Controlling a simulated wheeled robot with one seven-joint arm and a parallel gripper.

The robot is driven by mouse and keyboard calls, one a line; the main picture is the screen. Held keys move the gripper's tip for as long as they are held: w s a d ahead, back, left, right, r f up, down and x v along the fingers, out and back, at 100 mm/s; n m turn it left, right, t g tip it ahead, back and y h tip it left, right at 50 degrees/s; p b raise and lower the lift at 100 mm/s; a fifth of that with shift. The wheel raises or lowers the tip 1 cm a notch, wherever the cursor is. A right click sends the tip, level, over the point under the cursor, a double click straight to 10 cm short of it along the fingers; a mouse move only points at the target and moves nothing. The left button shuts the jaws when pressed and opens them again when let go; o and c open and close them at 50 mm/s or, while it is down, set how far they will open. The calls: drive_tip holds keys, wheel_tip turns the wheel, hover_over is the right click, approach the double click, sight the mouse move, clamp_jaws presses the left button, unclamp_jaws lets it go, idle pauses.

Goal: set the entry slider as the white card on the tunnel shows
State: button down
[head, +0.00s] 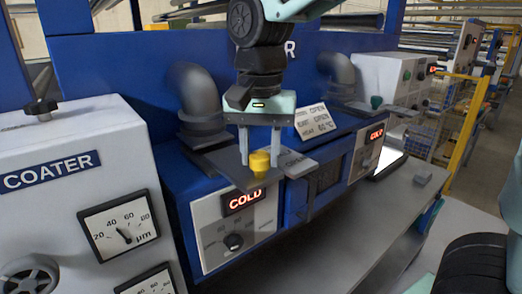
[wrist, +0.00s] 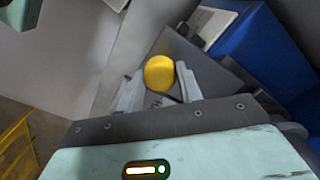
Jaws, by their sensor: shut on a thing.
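The white card (head: 314,120) stands on top of the blue tunnel. It has several printed lines; "OPEN" and "60 °C" seem readable, but the rest is too small to be sure. A yellow knob (head: 260,163) stands on a dark grey slider plate (head: 222,166) at the near left end of the tunnel. The knob also shows in the wrist view (wrist: 160,73), on the grey plate (wrist: 199,67). My gripper (head: 260,158) points down, its two fingers on either side of the knob, shut on it. In the wrist view, the fingertips (wrist: 158,88) flank the knob.
A grey pipe elbow (head: 200,100) rises just behind the slider. A lit "COLD" display (head: 243,200) and dial (head: 233,242) are below; a second "COLD" display (head: 376,134) is farther right. The white coater cabinet (head: 50,215) stands close at left.

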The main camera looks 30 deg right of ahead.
drive_tip(key=shift+s, duration=0.15)
drive_tip(key=c, duration=0.9)
unclamp_jaws()
drive_tip(key=shift+s+d, duration=0.1)
drive_tip(key=shift+s, duration=0.05)
drive_tip(key=shift+r, duration=0.3)
wheel_tip(320, 180, up, 17)
drive_tip(key=shift+f+b, duration=0.1)
drive_tip(key=shift+b, duration=0.7)
